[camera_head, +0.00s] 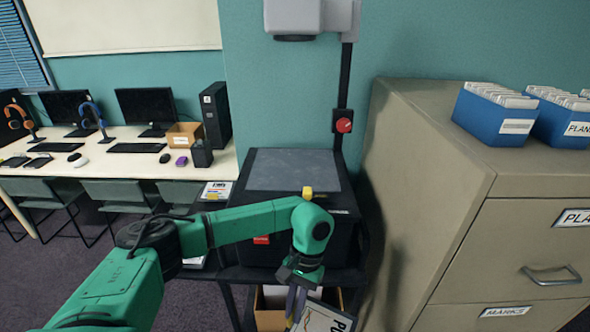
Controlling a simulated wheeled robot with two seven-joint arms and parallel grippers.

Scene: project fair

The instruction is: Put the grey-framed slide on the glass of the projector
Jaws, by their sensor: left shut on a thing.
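The projector (330,205) is a black box on a stand, with a flat grey glass (292,170) on top that looks bare. Its grey head (293,18) hangs above on a dark post (344,85) with a red knob (344,125). My left gripper (296,303) points down in front of the projector, below the level of the glass. It is shut on what looks like the grey-framed slide (322,320), a pale tilted panel with dark letters starting "PU", cut off by the bottom edge. My arm hides part of the projector's front. My right gripper is not in view.
A cardboard box (268,317) sits low under the projector. A tall beige cabinet (425,130) stands close on the right, with blue file boxes (495,112) on top. A computer desk (110,168) is at left. A small yellow part (307,191) shows at the glass's front edge.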

